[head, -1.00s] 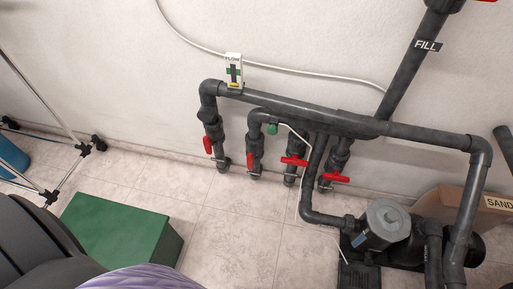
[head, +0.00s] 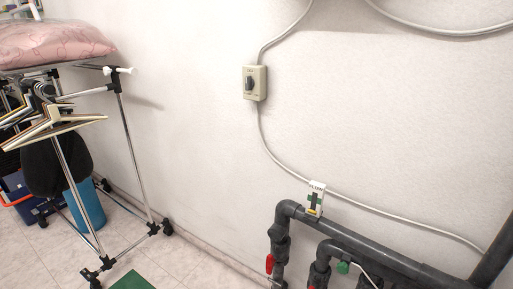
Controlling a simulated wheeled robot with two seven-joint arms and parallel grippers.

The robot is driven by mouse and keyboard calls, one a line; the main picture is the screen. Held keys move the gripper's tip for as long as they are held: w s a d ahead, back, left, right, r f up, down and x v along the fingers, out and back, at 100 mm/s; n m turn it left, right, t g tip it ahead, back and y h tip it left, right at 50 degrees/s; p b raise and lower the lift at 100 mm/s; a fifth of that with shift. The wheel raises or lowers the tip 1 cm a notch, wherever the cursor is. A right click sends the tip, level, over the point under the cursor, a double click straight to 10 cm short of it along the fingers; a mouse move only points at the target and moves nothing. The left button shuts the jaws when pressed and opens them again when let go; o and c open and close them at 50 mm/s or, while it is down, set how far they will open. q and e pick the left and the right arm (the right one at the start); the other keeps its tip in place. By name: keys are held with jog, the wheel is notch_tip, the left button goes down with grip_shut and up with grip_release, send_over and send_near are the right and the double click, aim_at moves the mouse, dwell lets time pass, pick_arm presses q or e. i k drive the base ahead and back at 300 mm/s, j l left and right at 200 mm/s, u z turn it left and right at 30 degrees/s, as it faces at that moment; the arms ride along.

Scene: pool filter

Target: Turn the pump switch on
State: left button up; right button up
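The pump switch (head: 254,83) is a small beige box with a dark rotary knob (head: 250,84), fixed on the white wall in the upper middle of the head view. A white cable runs up from its top and another down from its bottom. The knob's setting is too small to tell. Neither of my grippers shows in this view.
Dark pipes (head: 365,246) with a white flow gauge (head: 315,198) and a red valve handle (head: 269,264) run along the wall at lower right. A wheeled clothes rack (head: 131,150) stands at left near a blue bin (head: 86,207). A green box (head: 133,281) shows at the bottom edge. Some tiled floor between is clear.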

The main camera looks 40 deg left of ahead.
aim_at(249, 82)
jog(key=k+u, duration=0.2)
jog(key=u, duration=1.05)
